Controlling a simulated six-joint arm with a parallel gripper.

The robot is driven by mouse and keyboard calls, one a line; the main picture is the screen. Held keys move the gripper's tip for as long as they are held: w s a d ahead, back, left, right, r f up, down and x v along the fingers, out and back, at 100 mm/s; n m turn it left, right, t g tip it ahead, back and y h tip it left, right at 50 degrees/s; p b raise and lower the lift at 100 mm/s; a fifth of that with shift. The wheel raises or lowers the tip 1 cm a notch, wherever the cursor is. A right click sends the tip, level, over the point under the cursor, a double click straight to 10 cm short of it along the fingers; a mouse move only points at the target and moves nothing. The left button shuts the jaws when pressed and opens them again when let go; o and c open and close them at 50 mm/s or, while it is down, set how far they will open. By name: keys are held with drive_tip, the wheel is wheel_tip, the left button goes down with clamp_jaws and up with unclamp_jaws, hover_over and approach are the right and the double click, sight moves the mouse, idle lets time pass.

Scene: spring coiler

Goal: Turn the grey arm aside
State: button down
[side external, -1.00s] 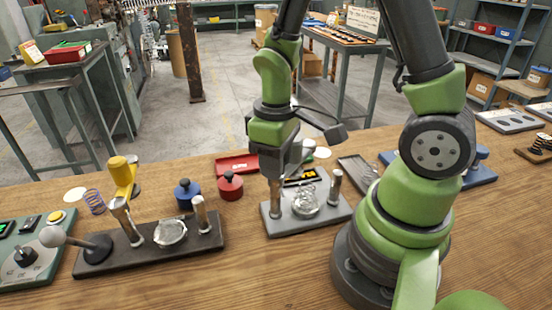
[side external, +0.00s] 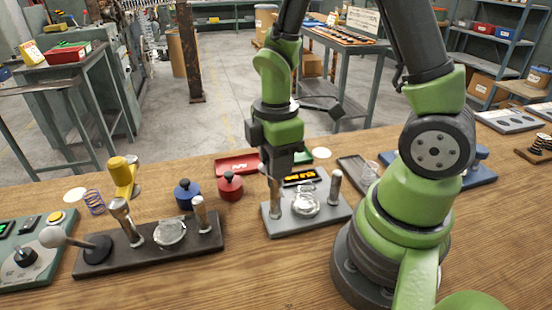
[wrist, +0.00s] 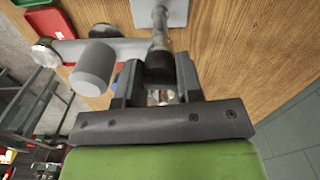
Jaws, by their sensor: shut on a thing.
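The grey-based fixture (side external: 330,217) stands on the wooden bench in the side view. It carries a slanted metal arm (side external: 275,207) at its left, a clear round dish (side external: 305,203) in its middle and a short post (side external: 335,183) at its right. My gripper (side external: 279,178) points down over the left end of the fixture, at the top of the grey arm. In the wrist view my gripper (wrist: 160,80) is shut around a dark end piece of the metal arm (wrist: 158,38). The jaws hide part of the contact.
Blue (side external: 187,194) and red (side external: 230,186) jars stand between the fixtures. A red tray (side external: 237,164) lies behind. The front of the bench is clear.

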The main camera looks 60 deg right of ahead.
drive_tip(key=shift+n, duration=0.4)
drive_tip(key=c, duration=0.8)
unclamp_jaws()
drive_tip(key=shift+r, duration=0.15)
wheel_tip(320, 180, up, 10)
drive_tip(key=shift+f, duration=0.1)
